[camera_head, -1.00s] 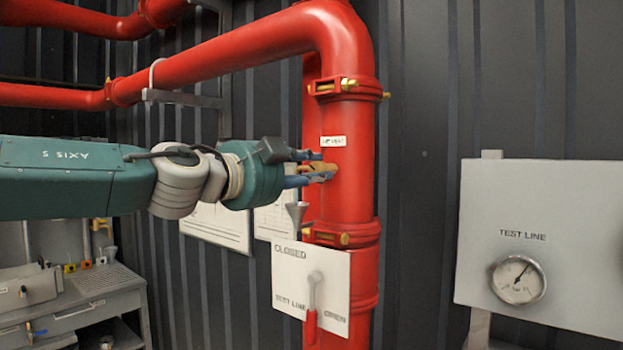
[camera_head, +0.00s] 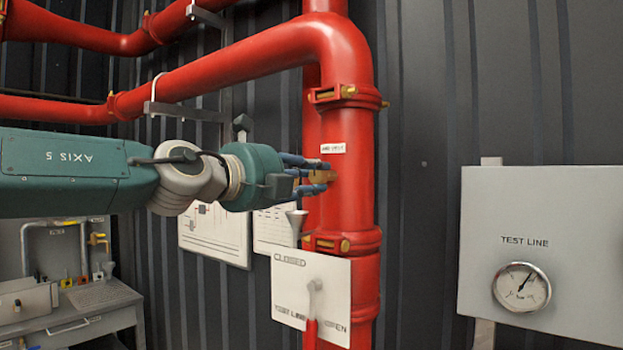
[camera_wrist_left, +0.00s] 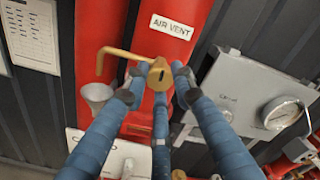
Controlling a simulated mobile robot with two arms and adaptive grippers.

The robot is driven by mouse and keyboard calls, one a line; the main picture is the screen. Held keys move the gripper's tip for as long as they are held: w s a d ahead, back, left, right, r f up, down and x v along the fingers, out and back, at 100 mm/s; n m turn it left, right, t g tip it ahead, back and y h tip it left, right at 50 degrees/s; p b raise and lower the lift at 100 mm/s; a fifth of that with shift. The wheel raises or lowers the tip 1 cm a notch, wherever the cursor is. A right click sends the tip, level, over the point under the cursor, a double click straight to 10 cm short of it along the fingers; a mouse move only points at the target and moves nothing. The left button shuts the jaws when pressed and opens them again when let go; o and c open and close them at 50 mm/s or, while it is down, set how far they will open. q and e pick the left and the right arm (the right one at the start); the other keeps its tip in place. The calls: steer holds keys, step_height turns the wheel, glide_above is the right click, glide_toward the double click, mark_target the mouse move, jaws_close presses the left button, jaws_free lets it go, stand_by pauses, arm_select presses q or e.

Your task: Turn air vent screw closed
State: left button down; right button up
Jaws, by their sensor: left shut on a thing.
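The brass air vent screw (camera_wrist_left: 158,75) has a dark slot and sits on the red vertical pipe (camera_head: 346,205), below a white "AIR VENT" label (camera_wrist_left: 171,27). A bent brass tube (camera_wrist_left: 114,52) leads from it to the left, above a grey funnel (camera_wrist_left: 97,96). My left gripper (camera_head: 325,176) reaches in from the left with its blue fingers at the vent. In the left wrist view its fingertips (camera_wrist_left: 158,84) are shut on the screw, one on each side. In the head view the fingers hide much of the brass. My right gripper is not in view.
A white "CLOSED/OPEN" test line plate (camera_head: 330,275) with a red-handled lever (camera_head: 312,315) is below the vent. A grey test line panel (camera_head: 540,215) with a gauge (camera_head: 521,288) stands right. A workbench (camera_head: 80,310) is at lower left. Dark wall lies behind.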

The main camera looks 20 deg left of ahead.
arm_select(q)
steer(key=shift+f+m, duration=0.1)
steer(key=shift+m, duration=0.4)
steer(key=c, duration=1.4)
jaws_free()
steer(key=shift+c, duration=0.2)
steer(key=shift+s, duration=0.1)
steer(key=v, duration=1.1)
steer(key=shift+s+a, duration=0.15)
steer(key=shift+s, duration=0.25)
steer(key=shift+a, duration=0.1)
